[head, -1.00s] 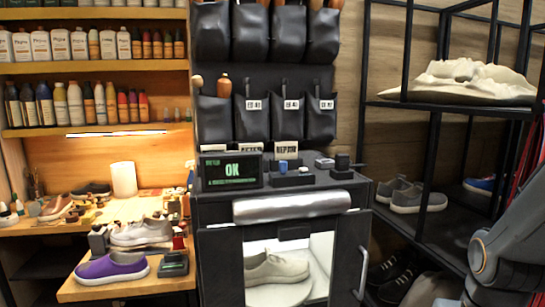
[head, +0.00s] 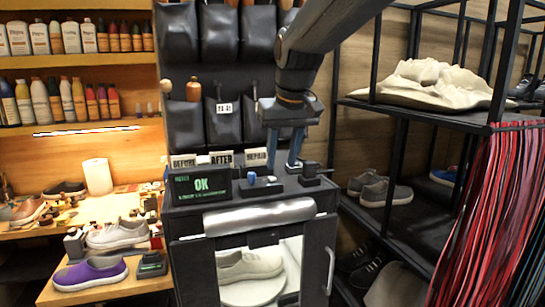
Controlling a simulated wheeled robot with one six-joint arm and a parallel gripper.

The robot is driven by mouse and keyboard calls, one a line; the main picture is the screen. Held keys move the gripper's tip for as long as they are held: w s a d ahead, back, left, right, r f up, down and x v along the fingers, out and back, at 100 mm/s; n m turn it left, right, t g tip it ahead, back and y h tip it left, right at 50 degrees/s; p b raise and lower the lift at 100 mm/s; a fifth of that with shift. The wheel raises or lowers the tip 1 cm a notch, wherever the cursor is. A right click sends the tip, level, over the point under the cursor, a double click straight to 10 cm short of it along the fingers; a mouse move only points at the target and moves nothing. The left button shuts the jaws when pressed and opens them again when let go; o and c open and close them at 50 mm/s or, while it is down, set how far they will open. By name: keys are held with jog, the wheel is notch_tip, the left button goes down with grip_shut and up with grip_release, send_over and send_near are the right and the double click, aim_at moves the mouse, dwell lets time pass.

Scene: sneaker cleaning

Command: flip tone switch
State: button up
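A black cabinet (head: 195,222) stands in the middle of the head view. Small controls sit on its top: a blue knob (head: 251,178) on a black block, and a dark control block (head: 310,173) farther right. I cannot tell which is the tone switch; no label is readable on them. My gripper (head: 284,158) points down over the back of the cabinet top, between the blue knob and the right block. Its fingers are apart, with nothing seen between them. Whether the tips touch anything is unclear.
A pale sneaker (head: 249,265) sits inside the cabinet's lit window. A purple shoe (head: 90,274) is on the left bench. A black rack (head: 408,205) and hanging red strips (head: 492,210) are at right.

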aim_at(271, 177)
jog(key=w+f+p, duration=0.1)
jog(key=w+a+f+p, duration=0.1)
jog(key=f, duration=0.1)
jog(key=w+a+f+p, duration=0.1)
jog(key=shift+w+f, duration=0.15)
jog(key=shift+f, duration=0.05)
dwell(0.3)
grip_shut()
